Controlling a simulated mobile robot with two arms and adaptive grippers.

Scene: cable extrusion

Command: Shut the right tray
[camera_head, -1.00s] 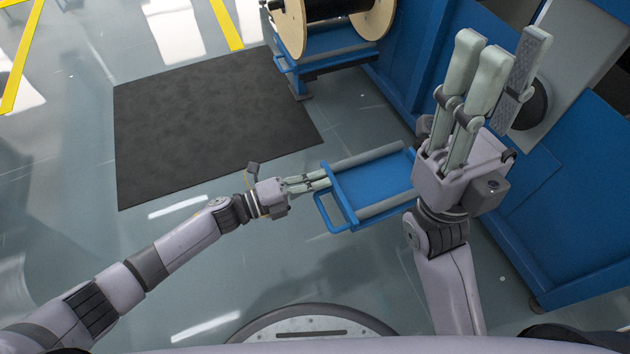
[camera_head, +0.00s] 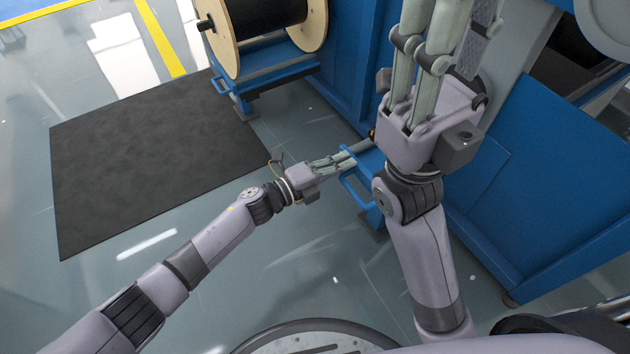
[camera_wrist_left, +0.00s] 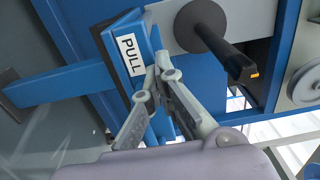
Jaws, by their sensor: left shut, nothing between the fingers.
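The blue tray (camera_head: 370,163) with its loop handle (camera_head: 355,192) sticks out a short way from the blue machine in the head view. My right forearm and hand hide much of it. My left gripper (camera_head: 352,157) is shut and empty, its fingertips at the tray's front end. In the left wrist view the shut fingertips (camera_wrist_left: 158,72) are close against the blue front piece with the PULL label (camera_wrist_left: 131,55); exact contact is unclear. My right gripper (camera_head: 445,40) is raised above the tray, fingers spread and empty, tips cut off by the top edge.
A wooden cable spool (camera_head: 262,35) stands on a blue frame at the back. A dark mat (camera_head: 150,155) lies on the grey floor at left. The blue machine body (camera_head: 550,190) fills the right. A black rod (camera_wrist_left: 215,42) juts out beside the left fingers.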

